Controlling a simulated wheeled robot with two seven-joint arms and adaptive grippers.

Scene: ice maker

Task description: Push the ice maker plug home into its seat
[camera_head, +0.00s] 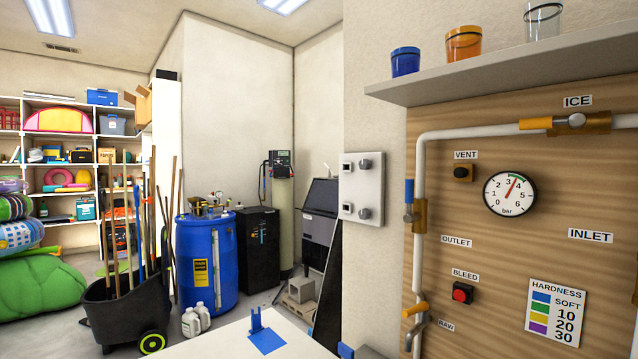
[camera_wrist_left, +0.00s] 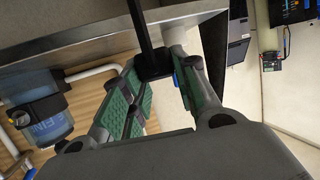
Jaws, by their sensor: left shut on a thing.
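My left gripper (camera_wrist_left: 160,82) shows only in the left wrist view. Its green-padded fingers are shut on a black plug (camera_wrist_left: 155,66), and a black cord or bar (camera_wrist_left: 139,22) runs up from it. The fingers partly hide the plug's ends, so its face is not visible. In the head view a white wall panel (camera_head: 374,188) carries square fittings and round grey ones; I cannot tell which is the seat. A dark grey machine, perhaps the ice maker (camera_head: 319,212), stands behind the wall corner. No gripper shows in the head view.
A wooden board (camera_head: 545,205) with white pipes and a gauge (camera_head: 509,193) is at right, under a shelf (camera_head: 500,68) with cups. A white table (camera_head: 215,346) is at the front. A blue drum (camera_head: 207,262) and black cart (camera_head: 128,308) stand left.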

